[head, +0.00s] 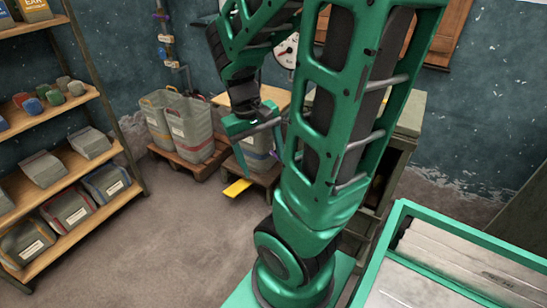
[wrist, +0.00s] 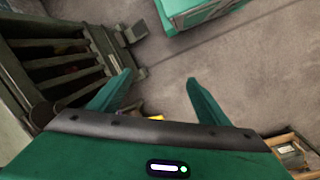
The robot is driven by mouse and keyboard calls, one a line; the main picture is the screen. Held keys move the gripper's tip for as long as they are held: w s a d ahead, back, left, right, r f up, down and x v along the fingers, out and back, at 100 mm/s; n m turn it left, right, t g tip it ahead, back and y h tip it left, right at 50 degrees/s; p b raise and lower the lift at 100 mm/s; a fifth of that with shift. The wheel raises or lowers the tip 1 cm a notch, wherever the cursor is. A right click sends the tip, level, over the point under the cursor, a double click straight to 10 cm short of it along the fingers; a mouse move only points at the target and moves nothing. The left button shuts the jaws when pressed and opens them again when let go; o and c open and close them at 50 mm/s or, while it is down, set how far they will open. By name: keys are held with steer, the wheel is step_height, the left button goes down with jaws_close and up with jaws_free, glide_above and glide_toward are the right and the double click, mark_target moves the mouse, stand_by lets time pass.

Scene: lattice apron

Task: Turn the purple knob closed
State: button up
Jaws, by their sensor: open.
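A small purple knob (head: 160,16) shows on the upright pipe on the back wall, in the upper left of the head view. It is small there, and I cannot tell how far it is turned. My gripper (head: 264,163) is open and empty, pointing down in the middle of the head view. It is apart from the knob, to its right and lower in the picture. In the wrist view my gripper (wrist: 160,80) has its fingers spread over bare floor, and the knob is not in that view.
Grey sacks (head: 185,125) stand on a pallet near the back wall. A yellow piece (head: 237,188) lies below my gripper. A slatted cabinet (wrist: 60,60) is at the wrist view's left. The floor at front left is clear.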

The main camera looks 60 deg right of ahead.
steer(key=w+d+f+n+g+h, duration=0.25)
steer(key=w+d+f+h, duration=0.2)
steer(key=d+f, duration=0.35)
steer(key=w+d+f+n+g+h, duration=0.2)
steer(key=w+d+f+n+h, duration=0.25)
steer(key=d+f, duration=0.3)
steer(key=n+t+h, duration=0.8)
steer(key=n, duration=0.5)
glide_toward(275, 156)
steer(key=d, duration=0.7)
steer(key=w+d, duration=0.1)
steer(key=d, duration=0.2)
steer(key=shift+d+r, duration=0.1)
steer(key=shift+d, duration=0.3)
steer(key=c, duration=1.1)
